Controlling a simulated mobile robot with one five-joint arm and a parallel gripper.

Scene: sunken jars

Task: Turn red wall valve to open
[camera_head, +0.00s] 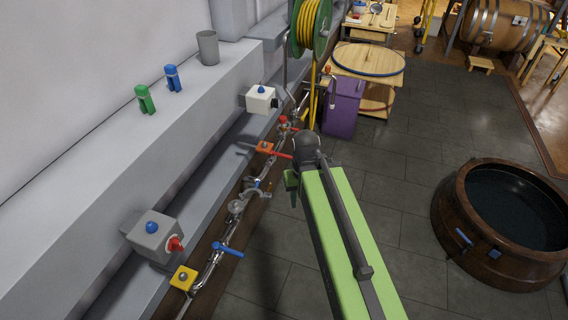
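A red lever (280,155) sticks out to the right from the pipe run along the low grey wall, beside an orange square block (265,147). Its outer end meets the outline of my dark wrist joint; I cannot tell whether they touch. A smaller red handle (283,119) shows farther along the pipes. My green arm reaches up from the bottom right, and my gripper (292,190) hangs below the wrist, just right of the pipes. It is small and partly hidden, so its opening is unclear.
A blue lever (228,250) and yellow block (183,278) are on the nearer pipe. A grey box (154,236) with a red knob sits on the ledge. A hose reel (311,25) and purple bin (341,108) stand beyond. A wooden tub (450,215) is right; floor between is clear.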

